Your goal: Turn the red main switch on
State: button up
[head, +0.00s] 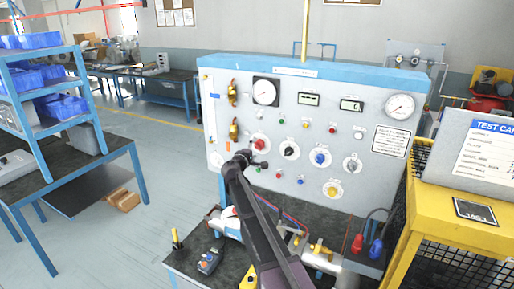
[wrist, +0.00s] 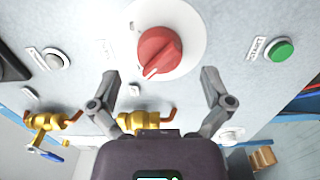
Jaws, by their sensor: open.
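The red main switch (head: 260,144) is a red rotary knob on a round white plate, at the left of the upright panel. In the wrist view the knob (wrist: 162,50) is large and in full view. A white mark shows at its lower-left end there. My gripper (wrist: 160,73) is open, with one finger on each side of the knob's lower end in the picture. No finger visibly touches the knob.
A green button (wrist: 282,50) and a white button (wrist: 56,59) flank the switch in the wrist view. Brass valves (head: 233,130) stick out of the panel's left side. Other knobs, such as the black one (head: 289,149), are to the right. The bench below (head: 178,268) is cluttered.

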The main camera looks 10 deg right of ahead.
aim_at(259, 145)
jog(key=shift+x, duration=1.3)
